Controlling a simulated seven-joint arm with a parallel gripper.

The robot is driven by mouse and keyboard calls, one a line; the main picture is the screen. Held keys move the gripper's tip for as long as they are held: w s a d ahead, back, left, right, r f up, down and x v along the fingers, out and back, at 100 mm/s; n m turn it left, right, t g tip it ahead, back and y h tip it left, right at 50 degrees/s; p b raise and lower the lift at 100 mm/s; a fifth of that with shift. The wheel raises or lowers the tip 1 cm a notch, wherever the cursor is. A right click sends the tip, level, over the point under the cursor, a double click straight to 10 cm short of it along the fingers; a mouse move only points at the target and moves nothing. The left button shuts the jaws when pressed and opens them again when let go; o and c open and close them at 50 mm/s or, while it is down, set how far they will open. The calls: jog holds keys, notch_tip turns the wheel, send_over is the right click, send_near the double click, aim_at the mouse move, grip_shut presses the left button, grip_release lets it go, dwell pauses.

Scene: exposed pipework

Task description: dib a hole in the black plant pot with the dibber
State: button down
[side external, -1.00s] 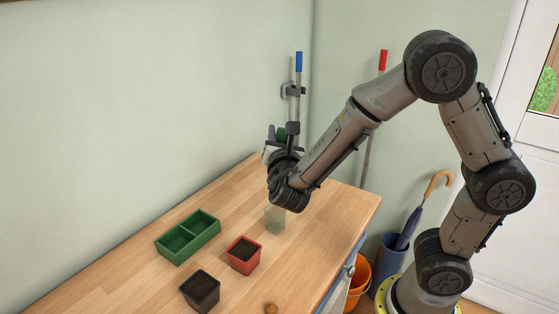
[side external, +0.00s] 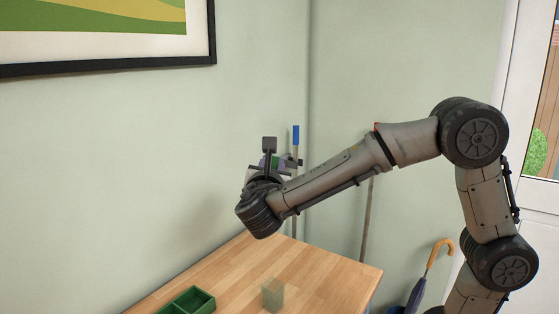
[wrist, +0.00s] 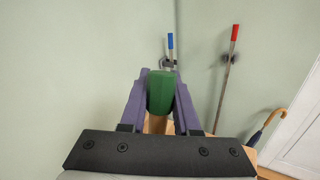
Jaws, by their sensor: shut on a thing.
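My gripper (side external: 268,166) is raised in front of the wall, well above the table's far part. In the wrist view its two purple-grey fingers (wrist: 161,84) are shut on a green faceted thing (wrist: 160,94), which looks like the dibber's handle. A tan part shows below it, and I cannot tell whether that is its shaft or the table. The green thing also shows as a small patch in the side view (side external: 275,161). The tip is hidden. The black plant pot is out of view now, below the side view's lower edge.
The wooden table (side external: 325,284) fills the bottom. A green divided tray (side external: 188,302) and a translucent cup (side external: 273,294) stand on it. A blue-topped pole (side external: 296,137) stands at the wall. An umbrella (side external: 418,290) is at right. A framed picture (side external: 110,69) hangs upper left.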

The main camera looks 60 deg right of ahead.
jog(key=a+f+n+t+y, duration=0.1)
jog(key=a+f, duration=0.4)
jog(key=a, duration=0.3)
jog(key=w+a+f+n+t, duration=0.1)
jog(key=a+f, duration=0.4)
jog(key=a, duration=0.4)
jog(key=a+f+n+t+y, duration=0.1)
jog(key=a+f+n, duration=0.1)
jog(key=a+f, duration=0.5)
jog(key=shift+a+f, duration=0.25)
jog(key=shift+f, duration=0.85)
jog(key=shift+a+f, duration=0.25)
jog(key=shift+f, duration=0.8)
jog(key=shift+f, duration=1.15)
dwell(2.3)
